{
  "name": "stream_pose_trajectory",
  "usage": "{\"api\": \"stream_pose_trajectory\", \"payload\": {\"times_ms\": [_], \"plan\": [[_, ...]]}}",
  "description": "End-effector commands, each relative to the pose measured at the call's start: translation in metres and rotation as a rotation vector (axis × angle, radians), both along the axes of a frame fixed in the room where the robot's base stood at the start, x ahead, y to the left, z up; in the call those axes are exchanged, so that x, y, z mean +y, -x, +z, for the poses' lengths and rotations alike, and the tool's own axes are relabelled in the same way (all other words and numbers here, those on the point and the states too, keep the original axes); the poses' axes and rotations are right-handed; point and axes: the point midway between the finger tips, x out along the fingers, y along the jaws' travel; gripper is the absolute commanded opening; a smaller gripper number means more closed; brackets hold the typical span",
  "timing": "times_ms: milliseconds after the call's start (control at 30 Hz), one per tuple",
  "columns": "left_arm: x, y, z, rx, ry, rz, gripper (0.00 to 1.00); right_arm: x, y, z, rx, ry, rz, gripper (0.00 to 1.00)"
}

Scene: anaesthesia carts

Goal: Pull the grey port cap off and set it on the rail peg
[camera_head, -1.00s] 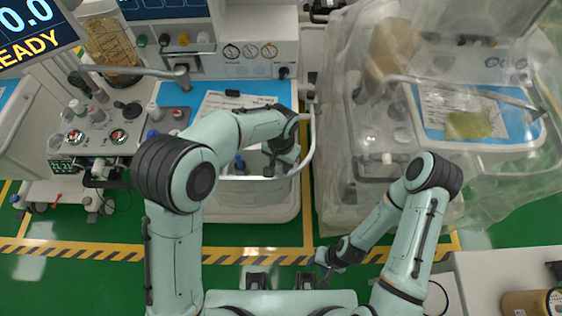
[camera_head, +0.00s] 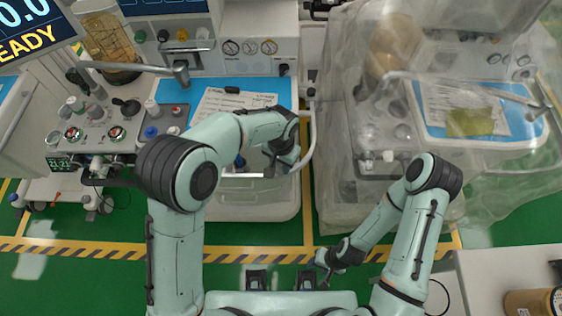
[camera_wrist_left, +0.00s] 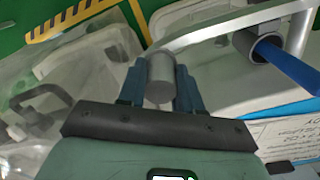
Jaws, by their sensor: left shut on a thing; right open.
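My left gripper (camera_wrist_left: 160,85) is shut on the grey cap (camera_wrist_left: 160,72), a smooth grey cylinder between its blue fingers in the left wrist view. The pale rail (camera_wrist_left: 200,32) runs just beyond the cap; whether the cap touches it or a peg I cannot tell. In the head view my left gripper (camera_head: 272,168) is inside the curved rail (camera_head: 313,140) at the front of the middle cart, and the cap cannot be made out. My right gripper (camera_head: 323,268) is open and low, over the floor, away from the carts.
A dark-rimmed grey holder (camera_wrist_left: 242,44) with a blue rod (camera_wrist_left: 285,68) sits by the rail. A cart under clear plastic (camera_head: 345,190) stands close to the right. Printed sheets lie on the worktop (camera_head: 173,92). Green floor (camera_head: 110,275) is open in front.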

Motion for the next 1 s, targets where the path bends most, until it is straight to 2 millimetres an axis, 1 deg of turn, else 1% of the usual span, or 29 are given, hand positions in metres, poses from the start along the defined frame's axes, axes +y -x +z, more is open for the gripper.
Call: {"api": "stream_pose_trajectory", "payload": {"times_ms": [33, 100, 367, 467, 567, 667, 900, 1000], "plan": [[0.000, 0.000, -0.001, 0.000, 0.000, 0.000, 0.44, 0.000, 0.000, 0.000, 0.000, 0.000, 0.000, 0.43], [0.000, 0.000, 0.000, 0.000, 0.000, 0.000, 0.64, 0.000, 0.000, 0.000, 0.000, 0.000, 0.000, 0.43], [0.000, 0.000, 0.000, 0.000, 0.000, 0.000, 0.64, 0.000, 0.000, 0.000, 0.000, 0.000, 0.000, 0.43], [0.000, 0.000, 0.005, -0.001, 0.001, 0.000, 0.64, 0.000, 0.000, 0.000, 0.000, 0.000, 0.000, 0.43], [-0.001, -0.001, 0.017, -0.003, 0.002, 0.000, 0.64, 0.000, -0.001, 0.001, -0.001, 0.000, 0.000, 0.43], [-0.001, -0.001, 0.037, -0.005, 0.003, 0.000, 0.64, 0.000, -0.002, 0.003, -0.002, 0.000, 0.000, 0.43], [-0.001, -0.001, 0.092, -0.004, 0.003, 0.000, 0.64, 0.000, -0.005, 0.008, -0.006, 0.000, 0.000, 0.43], [-0.001, -0.001, 0.110, -0.004, 0.003, -0.001, 0.64, 0.000, -0.006, 0.011, -0.007, 0.000, 0.000, 0.43]]}}
